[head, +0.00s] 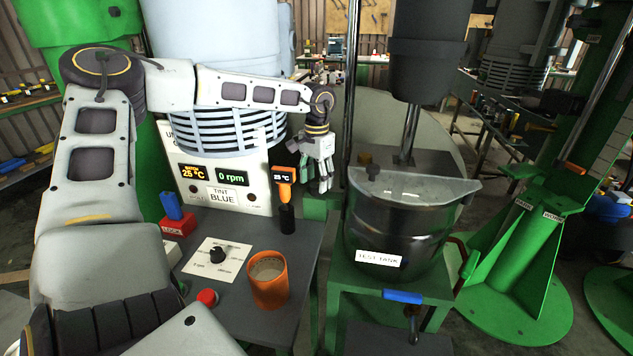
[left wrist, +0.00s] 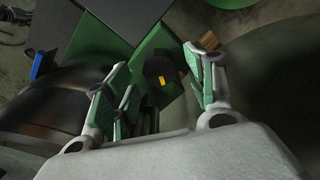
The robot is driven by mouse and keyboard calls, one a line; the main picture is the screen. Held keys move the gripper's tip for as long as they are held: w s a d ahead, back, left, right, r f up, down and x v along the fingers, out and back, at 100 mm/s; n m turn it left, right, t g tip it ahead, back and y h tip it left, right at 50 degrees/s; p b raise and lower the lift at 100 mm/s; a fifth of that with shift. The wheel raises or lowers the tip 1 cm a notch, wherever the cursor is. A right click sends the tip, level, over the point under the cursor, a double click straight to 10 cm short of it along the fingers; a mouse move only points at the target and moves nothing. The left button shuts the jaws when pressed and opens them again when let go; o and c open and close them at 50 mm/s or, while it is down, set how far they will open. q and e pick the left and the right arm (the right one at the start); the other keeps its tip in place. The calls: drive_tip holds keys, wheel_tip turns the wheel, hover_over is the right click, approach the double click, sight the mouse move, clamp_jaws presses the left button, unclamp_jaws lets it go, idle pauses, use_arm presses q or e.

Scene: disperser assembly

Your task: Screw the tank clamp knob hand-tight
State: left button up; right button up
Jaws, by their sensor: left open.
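My left gripper (head: 325,180) hangs fingers down just left of the steel test tank (head: 395,235) in the head view. Its fingers are spread and empty in the left wrist view (left wrist: 154,68). A round black knob with a yellow mark (left wrist: 160,72) shows between and beyond the fingertips, over a green plate. It looks like the clamp knob; whether a finger touches it I cannot tell. In the head view I cannot make out this knob. My right gripper is not in view.
A brown block (left wrist: 209,41) lies beside the right finger in the left wrist view. In the head view, a dark table (head: 225,290) left of the tank carries an orange cup (head: 268,280) and an orange handheld meter (head: 285,185). A dark mixer shaft (head: 411,130) stands above the tank.

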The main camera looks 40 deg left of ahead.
use_arm(q)
wheel_tip(320, 180, up, 11)
drive_tip(key=shift+f, duration=0.15)
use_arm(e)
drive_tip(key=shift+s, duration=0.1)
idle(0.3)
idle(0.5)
use_arm(q)
wheel_tip(320, 180, up, 19)
drive_tip(key=p, duration=1.9)
hover_over(316, 184)
drive_tip(key=shift+d+r+p, duration=0.1)
drive_tip(key=shift+r+p, duration=1.4)
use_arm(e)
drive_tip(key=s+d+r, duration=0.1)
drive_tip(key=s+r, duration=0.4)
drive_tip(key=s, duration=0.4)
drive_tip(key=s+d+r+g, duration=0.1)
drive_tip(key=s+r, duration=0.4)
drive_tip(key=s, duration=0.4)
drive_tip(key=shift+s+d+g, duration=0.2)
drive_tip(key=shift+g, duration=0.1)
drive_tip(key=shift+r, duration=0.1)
